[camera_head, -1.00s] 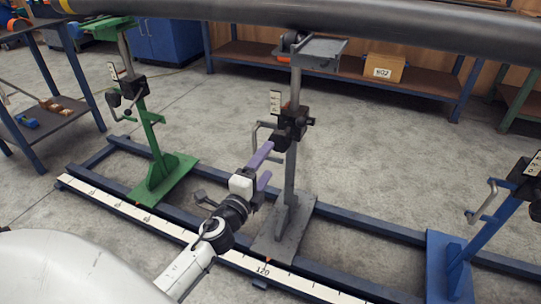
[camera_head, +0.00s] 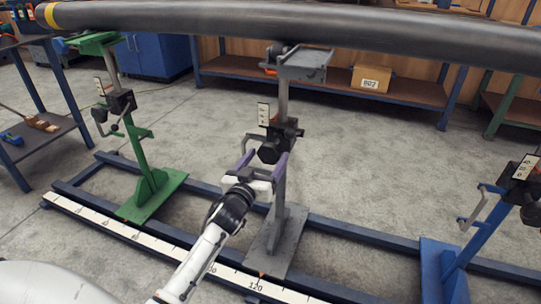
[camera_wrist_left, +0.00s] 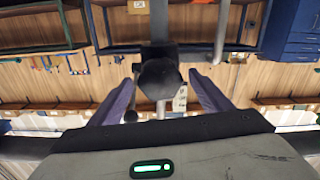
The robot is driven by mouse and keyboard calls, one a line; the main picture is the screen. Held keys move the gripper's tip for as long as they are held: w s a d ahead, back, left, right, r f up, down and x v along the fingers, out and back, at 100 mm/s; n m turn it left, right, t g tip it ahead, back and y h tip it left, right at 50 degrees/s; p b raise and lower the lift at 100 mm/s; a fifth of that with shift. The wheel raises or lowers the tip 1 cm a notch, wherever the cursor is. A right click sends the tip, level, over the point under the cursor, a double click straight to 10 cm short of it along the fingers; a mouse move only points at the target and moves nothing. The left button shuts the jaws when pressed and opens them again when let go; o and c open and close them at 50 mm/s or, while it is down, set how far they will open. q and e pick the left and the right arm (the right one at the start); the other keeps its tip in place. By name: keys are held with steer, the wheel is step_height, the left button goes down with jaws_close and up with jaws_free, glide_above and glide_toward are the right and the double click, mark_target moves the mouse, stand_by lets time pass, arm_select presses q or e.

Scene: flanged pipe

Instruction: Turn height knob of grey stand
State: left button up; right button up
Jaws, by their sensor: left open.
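The grey stand (camera_head: 278,195) stands upright mid-picture in the head view, with a grey cradle (camera_head: 300,62) at its top under the pipe (camera_head: 300,22). Its black knob (camera_head: 268,155) sits on the dark clamp block, below a small white scale plate (camera_head: 263,114). My left gripper (camera_head: 264,160) is open in front of the knob, one purple finger on each side. In the left wrist view the dark, faceted knob (camera_wrist_left: 159,79) lies between the spread fingers (camera_wrist_left: 160,100), with a visible gap on both sides. My right gripper is not in view.
A green stand (camera_head: 152,180) is at left and a blue stand (camera_head: 455,262) at right, each with a crank handle. A blue floor rail with a white ruler (camera_head: 130,233) runs below. A box (camera_head: 370,79) sits on the back shelf. Open floor lies between the stands.

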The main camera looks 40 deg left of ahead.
mark_target(268, 156)
arm_select(q)
steer(key=shift+b+x, duration=0.4)
steer(key=shift+x, duration=1.4)
steer(key=c, duration=1)
steer(key=shift+c, duration=0.2)
